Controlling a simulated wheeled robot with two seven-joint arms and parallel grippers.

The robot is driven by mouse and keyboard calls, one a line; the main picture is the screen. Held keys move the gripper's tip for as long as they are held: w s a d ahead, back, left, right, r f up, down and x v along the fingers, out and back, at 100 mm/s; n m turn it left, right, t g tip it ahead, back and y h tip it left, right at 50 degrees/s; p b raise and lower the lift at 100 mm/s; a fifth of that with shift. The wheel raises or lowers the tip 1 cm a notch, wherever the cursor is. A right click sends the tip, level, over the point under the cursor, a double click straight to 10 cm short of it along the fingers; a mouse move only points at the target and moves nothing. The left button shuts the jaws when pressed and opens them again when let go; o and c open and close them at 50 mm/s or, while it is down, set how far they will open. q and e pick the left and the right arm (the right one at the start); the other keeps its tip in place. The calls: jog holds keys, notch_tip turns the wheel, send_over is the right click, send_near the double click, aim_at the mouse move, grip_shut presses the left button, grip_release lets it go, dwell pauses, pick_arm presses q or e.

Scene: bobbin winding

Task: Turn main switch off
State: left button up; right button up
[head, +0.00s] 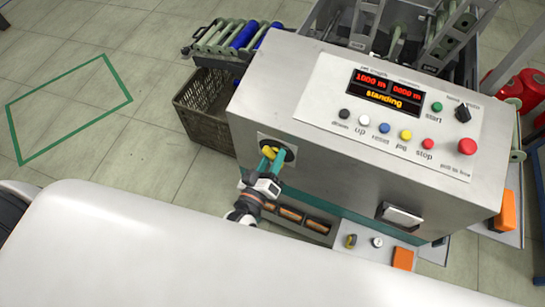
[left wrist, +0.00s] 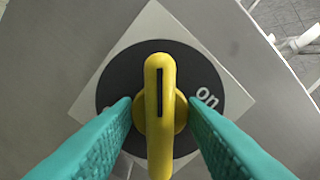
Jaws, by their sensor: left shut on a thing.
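The main switch (head: 268,150) is on the left part of the machine's grey front, a yellow handle on a dark disc. In the left wrist view the yellow handle (left wrist: 159,80) stands upright in the picture, with a dark slot. The disc (left wrist: 118,75) reads "on" to the right of the handle; a label at the left is mostly hidden by a finger. My left gripper (head: 271,160) is shut on the handle, its teal fingers (left wrist: 160,106) on either side of it. My right gripper is out of view.
The machine's control panel (head: 325,100) has a display (head: 385,91) reading "standing", several coloured buttons and a red stop knob (head: 467,146). A dark crate (head: 205,127) stands on the floor left of the machine. A green floor outline (head: 60,72) encloses empty floor.

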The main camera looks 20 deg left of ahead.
pick_arm(q)
jog(key=n, duration=0.6)
jog(key=shift+n+b, duration=0.4)
jog(key=o, duration=1.6)
jog(key=shift+c, duration=0.2)
jog(key=s+a+p, duration=0.1)
jog(key=s, duration=0.8)
jog(key=shift+f, duration=0.1)
